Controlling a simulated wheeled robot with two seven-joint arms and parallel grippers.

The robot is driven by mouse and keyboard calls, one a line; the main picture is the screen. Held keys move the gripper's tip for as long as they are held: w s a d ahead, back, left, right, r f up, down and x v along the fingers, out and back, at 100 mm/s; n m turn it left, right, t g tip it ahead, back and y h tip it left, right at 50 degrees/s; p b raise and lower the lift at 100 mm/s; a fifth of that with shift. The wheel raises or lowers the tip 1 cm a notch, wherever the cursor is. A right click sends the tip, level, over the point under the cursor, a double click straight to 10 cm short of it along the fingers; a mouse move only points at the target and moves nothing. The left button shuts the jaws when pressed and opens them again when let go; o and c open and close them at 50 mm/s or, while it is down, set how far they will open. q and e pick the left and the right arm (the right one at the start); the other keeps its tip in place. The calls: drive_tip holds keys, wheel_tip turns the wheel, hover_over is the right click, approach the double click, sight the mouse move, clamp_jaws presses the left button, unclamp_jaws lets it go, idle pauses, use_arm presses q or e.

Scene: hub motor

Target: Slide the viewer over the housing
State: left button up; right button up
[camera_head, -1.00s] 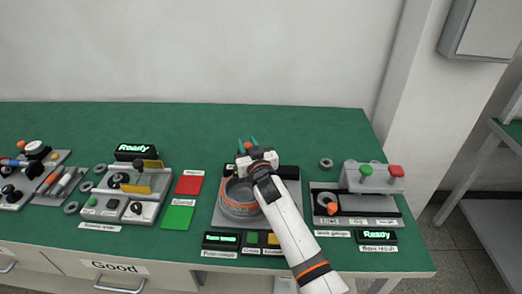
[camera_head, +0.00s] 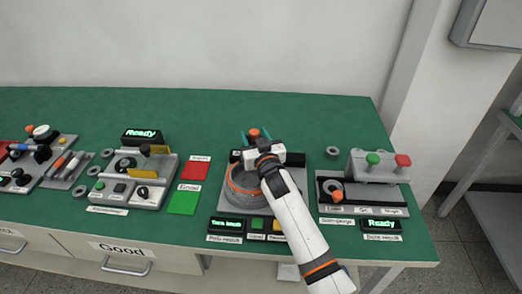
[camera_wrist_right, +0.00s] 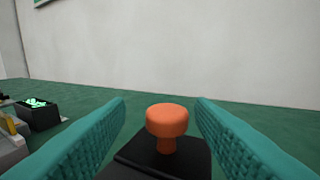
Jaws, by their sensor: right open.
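My right gripper (camera_head: 256,138) is open at the back of the middle station, its teal fingers apart. An orange round knob (camera_head: 254,132) stands between the fingertips; in the right wrist view the knob (camera_wrist_right: 167,121) sits upright on a black block (camera_wrist_right: 165,158), with a gap to each finger. The knobbed black part may be the viewer; the head view does not settle this. The grey round housing (camera_head: 240,198) with an orange band lies in front of the gripper, partly hidden by my right arm. My left gripper is not in view.
A station with green and red knobs (camera_head: 388,160) stands to the right, with a loose grey ring (camera_head: 332,152) behind it. Red (camera_head: 194,170) and green (camera_head: 183,201) pads lie to the left, beside another station (camera_head: 135,183). The green bench (camera_head: 310,112) behind is clear.

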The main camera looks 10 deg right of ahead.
drive_tip(key=s, duration=0.6)
drive_tip(key=s+d, duration=0.1)
drive_tip(key=s, duration=0.2)
drive_tip(key=shift+s, duration=0.3)
